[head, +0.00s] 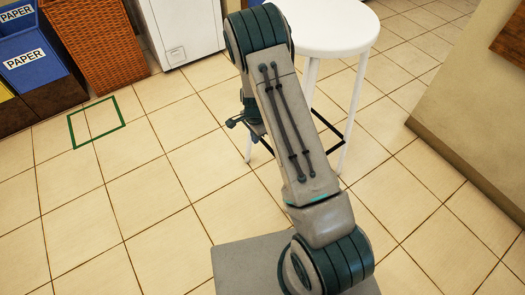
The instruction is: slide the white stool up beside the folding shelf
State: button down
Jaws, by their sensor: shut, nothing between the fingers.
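The white stool (335,30) stands upright on the tiled floor at the top centre, with a round seat, white legs and dark lower bars. My arm crosses in front of it and hides part of its seat and legs. My gripper (236,122) shows only in part, low beside the arm's left edge and to the left of the stool's legs. It is shut with nothing held. Whether it touches a stool leg cannot be told. I cannot make out a folding shelf in this view.
A green square outline (97,122) marks the floor at left. Behind it stand blue paper bins (35,62), a brown wicker basket (97,40) and a white cabinet (183,28). A beige wall (475,110) bounds the right. The left floor tiles are clear.

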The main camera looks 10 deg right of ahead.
notch_tip(320, 180, down, 12)
jog(key=b, duration=0.4)
jog(key=shift+w+d+r+b, duration=0.15)
jog(key=shift+w+d+b, duration=0.15)
jog(key=shift+d, duration=0.35)
jog(key=shift+w+d+r+b, duration=0.15)
jog(key=shift+w+d, duration=0.15)
jog(key=shift+d, duration=0.3)
jog(key=shift+w+d+r+b, duration=0.1)
jog(key=shift+w+d+b, duration=0.2)
jog(key=shift+d, duration=0.35)
